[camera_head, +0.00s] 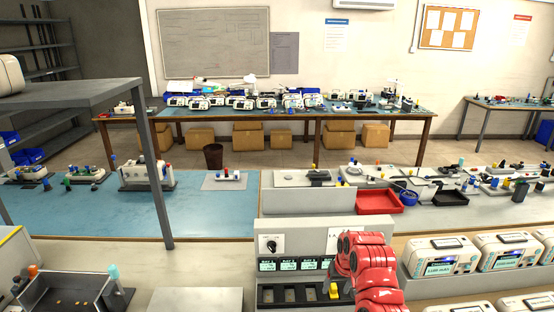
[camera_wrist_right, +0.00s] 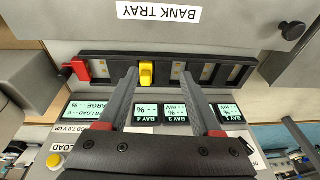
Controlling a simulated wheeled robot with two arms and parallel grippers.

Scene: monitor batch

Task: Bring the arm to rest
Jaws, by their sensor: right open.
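My right arm (camera_head: 372,268) is red and reaches over the grey test station at the lower middle of the head view. Its jaws are hidden there by the arm links. In the right wrist view my right gripper (camera_wrist_right: 158,88) is open, with two grey fingers and nothing held. The fingers point at a black slotted tray (camera_wrist_right: 115,58). A yellow block (camera_wrist_right: 146,73) on that tray shows between the fingertips, with a gap on each side. The block also shows in the head view (camera_head: 333,290). My left gripper is out of view.
The station has a knob (camera_head: 271,246) and several lit displays (camera_wrist_right: 174,112). A red lever (camera_wrist_right: 76,69) sits at the tray's end. White monitors (camera_head: 440,256) stand to the right. A grey post (camera_head: 155,175) rises at the left. The blue table (camera_head: 210,215) behind is partly bare.

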